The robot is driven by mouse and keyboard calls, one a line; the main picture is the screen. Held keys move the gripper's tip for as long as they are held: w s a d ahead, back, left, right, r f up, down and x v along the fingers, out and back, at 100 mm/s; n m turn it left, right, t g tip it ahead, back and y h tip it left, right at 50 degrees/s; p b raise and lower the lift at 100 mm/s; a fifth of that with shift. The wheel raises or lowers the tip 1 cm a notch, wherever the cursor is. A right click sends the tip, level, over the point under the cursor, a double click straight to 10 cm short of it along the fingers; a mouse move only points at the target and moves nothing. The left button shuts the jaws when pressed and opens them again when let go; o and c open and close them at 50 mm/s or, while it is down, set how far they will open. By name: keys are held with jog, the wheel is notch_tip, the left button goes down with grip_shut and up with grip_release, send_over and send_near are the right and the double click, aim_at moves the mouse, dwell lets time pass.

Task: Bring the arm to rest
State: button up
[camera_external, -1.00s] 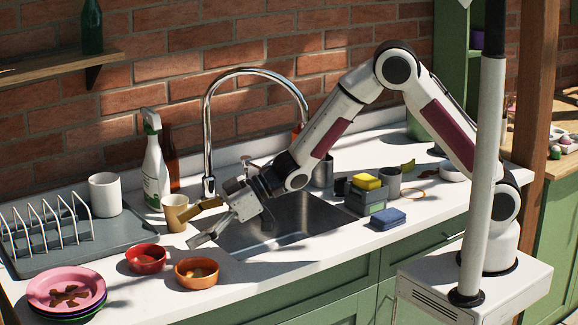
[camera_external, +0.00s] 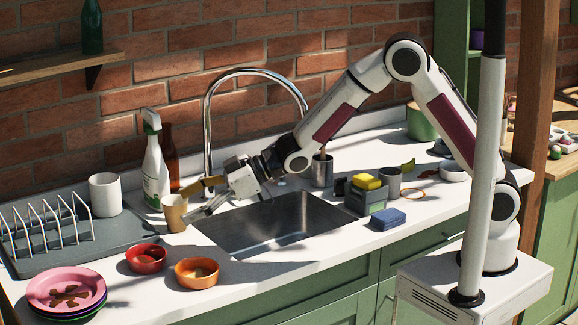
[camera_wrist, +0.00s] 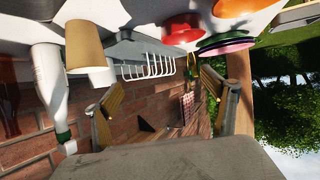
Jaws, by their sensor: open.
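My gripper (camera_external: 201,197) is above the counter at the left end of the sink (camera_external: 255,228), with its fingers spread apart and nothing between them. It points left, towards a tan cup (camera_external: 175,214) on the counter. In the outside view the fingertips are close to that cup; whether they touch cannot be told. In the wrist view the open fingers (camera_wrist: 165,95) stand wide apart, and the picture is upside down. The tan cup (camera_wrist: 84,45) shows there at the upper left, outside the fingers.
A spray bottle (camera_external: 155,170) and white mug (camera_external: 104,194) stand behind the cup. A dish rack (camera_external: 60,250), red bowl (camera_external: 146,259), orange bowl (camera_external: 197,274) and stacked plates (camera_external: 66,288) lie left. The tall faucet (camera_external: 208,125) rises behind the gripper. A sponge caddy (camera_external: 364,198) stands right.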

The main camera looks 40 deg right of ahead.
jog(key=w+d+r+m+t+h, duration=0.2)
jog(key=w+d+r+m, duration=0.15)
jog(key=d+r, duration=0.45)
jog(key=w+d+r+m+t+h, duration=0.15)
jog(key=w+d+r, duration=0.3)
jog(key=r, duration=0.45)
jog(key=s+d+r+m, duration=0.3)
jog(key=s+d+r, duration=0.3)
jog(key=d+r, duration=0.65)
jog(key=s+d+f+m+g+h, duration=0.1)
jog(key=s+d+f+h, duration=0.1)
jog(key=s+d+f, duration=0.5)
jog(key=s+d+f+m+g+h, duration=0.1)
jog(key=s+d+f+m+h, duration=0.1)
jog(key=s+d+f, duration=0.4)
jog(key=s+d+f+m+g+h, duration=0.2)
jog(key=s+d+f+h, duration=0.2)
jog(key=d, duration=1.4)
jog(key=s+f, duration=0.3)
jog(key=s, duration=0.4)
jog(key=shift+s+f, duration=0.2)
jog(key=shift+f, duration=0.15)
